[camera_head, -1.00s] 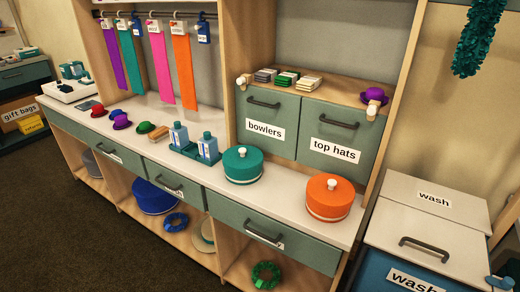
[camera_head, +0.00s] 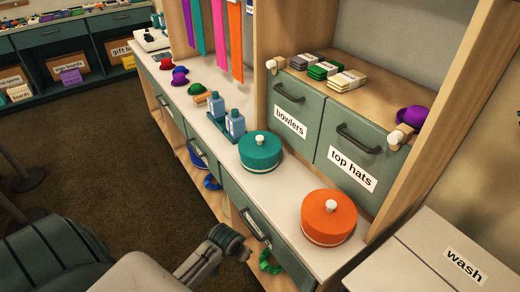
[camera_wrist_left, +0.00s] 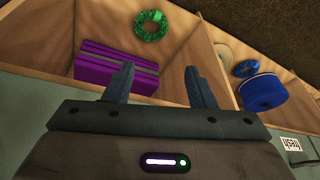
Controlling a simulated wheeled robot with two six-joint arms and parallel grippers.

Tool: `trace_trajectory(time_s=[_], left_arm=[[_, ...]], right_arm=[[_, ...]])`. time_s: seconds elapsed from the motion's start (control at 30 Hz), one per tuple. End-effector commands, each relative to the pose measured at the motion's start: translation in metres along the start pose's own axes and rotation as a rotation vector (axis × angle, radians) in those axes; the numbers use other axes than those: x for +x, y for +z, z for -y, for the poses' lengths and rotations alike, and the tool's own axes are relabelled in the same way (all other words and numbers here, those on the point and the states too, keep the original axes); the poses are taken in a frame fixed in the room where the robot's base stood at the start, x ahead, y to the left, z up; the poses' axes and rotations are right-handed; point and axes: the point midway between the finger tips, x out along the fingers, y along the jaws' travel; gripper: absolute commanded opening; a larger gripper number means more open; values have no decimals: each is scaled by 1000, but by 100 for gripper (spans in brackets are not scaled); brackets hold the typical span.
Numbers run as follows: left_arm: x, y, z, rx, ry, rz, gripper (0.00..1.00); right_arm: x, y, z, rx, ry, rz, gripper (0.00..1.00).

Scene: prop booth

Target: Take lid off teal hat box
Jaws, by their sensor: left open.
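The teal hat box (camera_head: 258,161) stands upright on the white counter, with its teal lid (camera_head: 250,144) on and a white knob (camera_head: 260,140) on top. My left arm reaches in from the bottom left of the head view, low in front of the counter and apart from the box. In the left wrist view my left gripper (camera_wrist_left: 160,75) is open, with nothing between its fingers, facing the open shelves under the counter. The teal box does not show in that view. My right gripper is not in view.
An orange hat box (camera_head: 328,220) stands right of the teal one. A teal tray with blue bottles (camera_head: 235,124) stands to its left. Drawers labelled bowlers (camera_head: 291,108) and top hats (camera_head: 345,158) rise behind. Purple boxes (camera_wrist_left: 115,68) and a green wreath (camera_wrist_left: 151,25) sit on the low shelves.

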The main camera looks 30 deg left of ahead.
Motion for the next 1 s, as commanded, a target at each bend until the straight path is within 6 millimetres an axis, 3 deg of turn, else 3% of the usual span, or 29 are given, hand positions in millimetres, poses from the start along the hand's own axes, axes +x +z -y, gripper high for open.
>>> trace_trajectory(time_s=[0.03, 0.23, 0.33, 0.67, 0.87, 1.0], left_arm=[[-24, -14, -1, 8, 2, -17, 51], [-96, -52, -3, 37, 12, -51, 51], [-135, -80, 1, 55, 16, -76, 51], [-179, -163, 32, 53, 23, -117, 51], [-212, -233, 69, 22, 27, -154, 51], [-245, -280, 98, -10, 34, -182, 51]], right_arm=[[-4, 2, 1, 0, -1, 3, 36], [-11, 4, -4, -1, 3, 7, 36], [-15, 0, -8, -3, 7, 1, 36], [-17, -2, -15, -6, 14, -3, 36], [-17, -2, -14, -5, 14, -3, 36], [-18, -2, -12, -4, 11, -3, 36]])
